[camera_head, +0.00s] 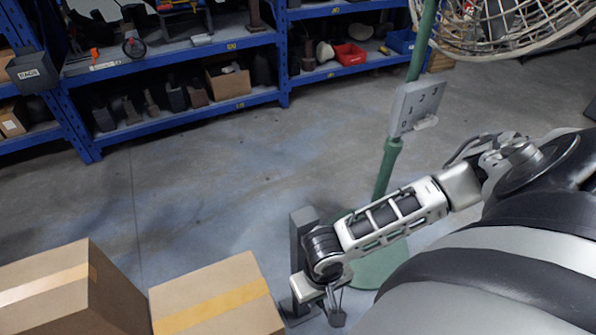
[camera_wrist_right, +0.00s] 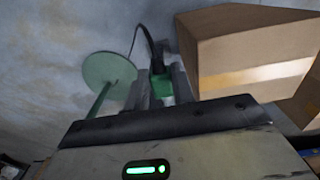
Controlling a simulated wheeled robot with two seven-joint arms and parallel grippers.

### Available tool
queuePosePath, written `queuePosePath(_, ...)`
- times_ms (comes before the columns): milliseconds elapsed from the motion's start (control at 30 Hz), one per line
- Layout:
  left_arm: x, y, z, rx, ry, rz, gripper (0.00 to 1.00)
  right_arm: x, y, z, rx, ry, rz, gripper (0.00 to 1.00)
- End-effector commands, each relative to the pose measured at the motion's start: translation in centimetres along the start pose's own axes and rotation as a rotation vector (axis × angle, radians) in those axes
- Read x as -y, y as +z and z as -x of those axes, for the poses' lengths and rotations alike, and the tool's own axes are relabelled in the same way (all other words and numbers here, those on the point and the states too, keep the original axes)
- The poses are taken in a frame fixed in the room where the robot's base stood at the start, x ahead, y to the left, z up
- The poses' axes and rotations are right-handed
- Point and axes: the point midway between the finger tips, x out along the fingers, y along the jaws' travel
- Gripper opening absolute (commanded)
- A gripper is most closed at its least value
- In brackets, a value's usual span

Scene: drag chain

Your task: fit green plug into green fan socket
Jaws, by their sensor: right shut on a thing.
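My right gripper (camera_head: 335,308) hangs low in the head view, in front of the green fan stand and to the right of the nearer cardboard box. In the right wrist view the gripper (camera_wrist_right: 161,76) is shut on the green plug (camera_wrist_right: 161,88), with a dark cable (camera_wrist_right: 148,42) running away from it. The fan's green pole (camera_head: 389,165) and round base (camera_head: 376,268) stand behind my right arm. The base also shows in the wrist view (camera_wrist_right: 108,70), left of the plug and apart from it. I cannot make out the green socket. My left gripper is not in view.
Cardboard boxes (camera_head: 222,298) (camera_head: 60,290) lie at the front left. A grey upright (camera_head: 302,232) stands close behind my right wrist. A numbered panel (camera_head: 416,105) sits on the fan pole below the wire cage (camera_head: 500,28). Blue shelves (camera_head: 180,112) line the back; the floor between is clear.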

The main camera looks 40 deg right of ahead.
Motion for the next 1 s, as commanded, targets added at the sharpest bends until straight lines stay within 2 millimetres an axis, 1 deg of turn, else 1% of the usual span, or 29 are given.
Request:
queuePosePath(33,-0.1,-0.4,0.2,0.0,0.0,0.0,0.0,-1.3,-0.4,0.0,-0.001,0.005,-0.004,0.0)
queuePosePath(100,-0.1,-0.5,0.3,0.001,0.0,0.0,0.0,-2.5,-0.9,-0.2,0.001,0.004,-0.004,0.0)
queuePosePath(200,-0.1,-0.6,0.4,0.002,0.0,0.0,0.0,-3.9,-1.6,-0.6,0.0,0.002,-0.002,0.0)
queuePosePath(300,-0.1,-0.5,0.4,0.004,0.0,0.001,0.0,-4.8,-1.9,-0.8,0.001,0.002,-0.001,0.0)
queuePosePath(500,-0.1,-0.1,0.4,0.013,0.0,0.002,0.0,-5.5,-2.3,-0.9,0.0,-0.001,0.0,0.0)
queuePosePath(1000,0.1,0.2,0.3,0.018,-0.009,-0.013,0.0,-5.4,-2.2,-0.9,0.0,-0.001,0.0,0.0)
